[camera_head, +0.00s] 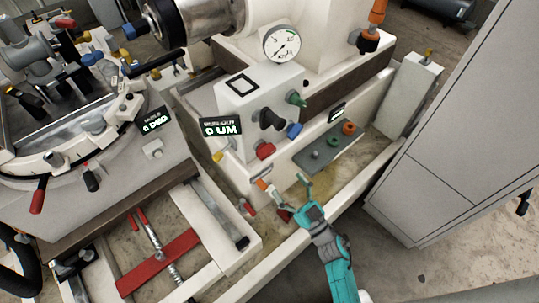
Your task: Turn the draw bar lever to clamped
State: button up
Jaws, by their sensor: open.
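My gripper (288,188) is at the lower middle, at the end of my teal arm, with its fingers apart and nothing clearly held between them. It is low in front of the pale machine housing. A small orange-and-white handle (262,184) shows close to its left finger; I cannot tell whether they touch. A small red handle (246,207) is left of the gripper. The housing's front has a black knob (271,118), a green knob (297,100), a blue knob (294,130) and a red knob (265,150). I cannot tell which part is the draw bar lever or read its position.
A dial gauge (282,44) and a display (221,128) are above. A grey cabinet (455,150) stands on the right.

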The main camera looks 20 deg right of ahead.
aim_at(269, 155)
jog(key=shift+n+y, duration=0.3)
jog(key=shift+y, duration=0.1)
jog(key=x, duration=0.8)
jog(key=d+x, duration=0.1)
jog(key=x, duration=0.3)
jog(key=shift+w+f, duration=0.3)
jog(key=shift+w, duration=0.05)
jog(key=c, duration=1.2)
jog(key=shift+o, duration=0.2)
